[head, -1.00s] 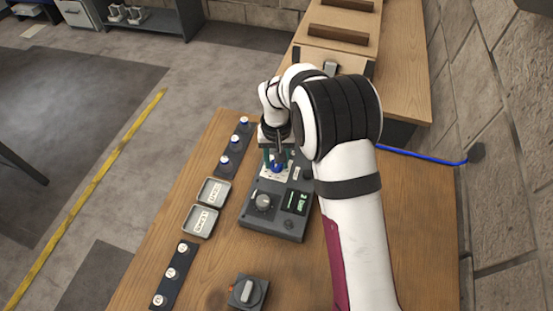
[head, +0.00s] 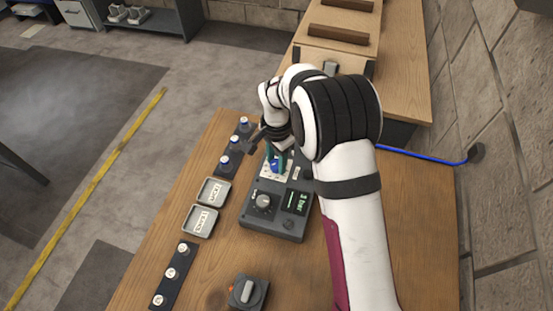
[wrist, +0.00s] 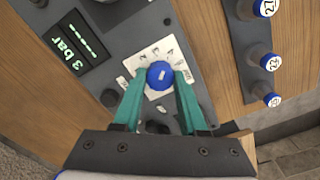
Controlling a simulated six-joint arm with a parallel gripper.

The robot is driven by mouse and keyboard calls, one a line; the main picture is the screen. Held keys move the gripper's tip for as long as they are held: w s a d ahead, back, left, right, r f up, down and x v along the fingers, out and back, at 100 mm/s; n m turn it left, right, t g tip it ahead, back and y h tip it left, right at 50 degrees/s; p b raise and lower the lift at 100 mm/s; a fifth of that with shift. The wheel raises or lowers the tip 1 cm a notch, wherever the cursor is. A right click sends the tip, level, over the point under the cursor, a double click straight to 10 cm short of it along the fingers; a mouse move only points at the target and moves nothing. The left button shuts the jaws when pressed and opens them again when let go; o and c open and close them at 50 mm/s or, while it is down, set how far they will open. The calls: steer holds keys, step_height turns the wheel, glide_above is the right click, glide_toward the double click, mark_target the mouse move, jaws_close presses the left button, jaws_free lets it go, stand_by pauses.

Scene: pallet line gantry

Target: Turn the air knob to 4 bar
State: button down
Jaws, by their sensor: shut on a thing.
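The blue air knob (wrist: 160,73) sits on a white dial plate (wrist: 148,52) with printed numbers, on a dark grey control panel. My gripper (wrist: 161,80) has its two green fingers shut on the sides of the knob. A white mark shows on the knob's top. The panel's display (wrist: 72,41) reads "3 bar" with green bars. In the head view the knob (head: 275,166) is partly hidden by my gripper (head: 276,158), and the display (head: 296,201) is to its lower right.
A grey knob (head: 263,201) is on the same panel. A rotary switch (head: 247,291) stands near the front. A blue hose (head: 425,156) runs right.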

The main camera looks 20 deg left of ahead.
mark_target(276, 163)
steer(key=shift+m, duration=0.9)
steer(key=shift+c, duration=2.2)
jaws_free()
step_height(276, 163, up, 16)
steer(key=shift+f, duration=0.1)
